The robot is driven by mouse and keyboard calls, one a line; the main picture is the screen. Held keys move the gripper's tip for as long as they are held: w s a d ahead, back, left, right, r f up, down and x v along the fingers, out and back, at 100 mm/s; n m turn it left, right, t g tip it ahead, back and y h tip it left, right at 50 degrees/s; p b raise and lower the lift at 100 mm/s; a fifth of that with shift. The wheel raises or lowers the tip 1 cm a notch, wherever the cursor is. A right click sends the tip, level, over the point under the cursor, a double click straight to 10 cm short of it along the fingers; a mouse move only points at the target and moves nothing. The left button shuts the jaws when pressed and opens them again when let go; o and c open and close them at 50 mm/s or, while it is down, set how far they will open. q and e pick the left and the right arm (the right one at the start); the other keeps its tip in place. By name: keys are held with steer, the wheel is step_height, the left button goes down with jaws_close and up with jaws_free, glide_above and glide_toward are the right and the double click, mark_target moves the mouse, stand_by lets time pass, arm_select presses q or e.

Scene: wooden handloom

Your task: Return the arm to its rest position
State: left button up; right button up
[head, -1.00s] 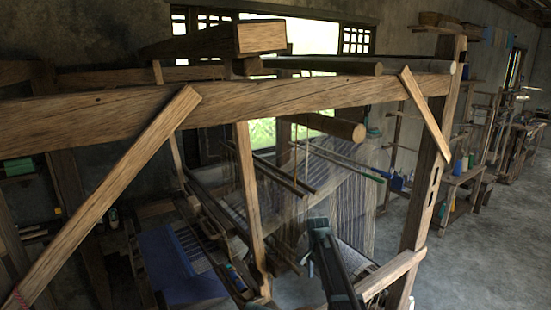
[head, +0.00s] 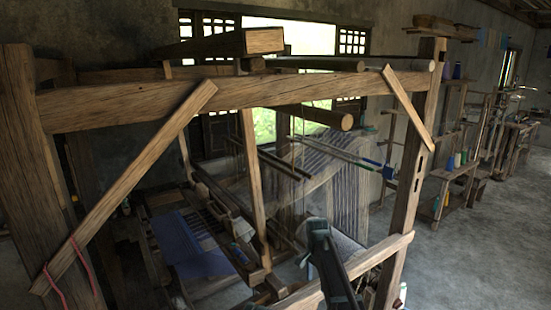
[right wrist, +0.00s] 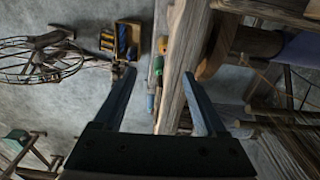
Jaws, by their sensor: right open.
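My right arm rises from the bottom of the head view, with the right gripper (head: 318,232) at its upper end, in front of the wooden handloom (head: 250,92). In the right wrist view the right gripper's two fingers (right wrist: 158,76) are spread wide, with nothing held between them. A long loom beam (right wrist: 178,70) shows beyond and between the fingers; I cannot tell how far away it is. My left gripper is not in view.
The loom's front rail (head: 345,272) and right post (head: 405,215) stand close to my right arm. Blue cloth (head: 190,245) lies inside the loom at lower left. Shelves (head: 455,165) line the right wall. Grey floor (head: 480,255) is open at right.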

arm_select(q)
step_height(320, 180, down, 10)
steer(key=b, duration=0.9)
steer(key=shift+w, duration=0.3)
arm_select(e)
steer(key=s+a+f+n, duration=0.2)
steer(key=s+n, duration=0.3)
steer(key=s, duration=0.6)
steer(key=s+a+f+n, duration=0.3)
steer(key=s+f+n, duration=0.1)
steer(key=s, duration=0.7)
steer(key=s+a+f+n, duration=0.3)
steer(key=s+f+n, duration=0.1)
steer(key=s, duration=0.7)
steer(key=shift+s+n+g+h, duration=0.25)
steer(key=shift+n+g+h, duration=0.05)
steer(key=shift+n, duration=0.5)
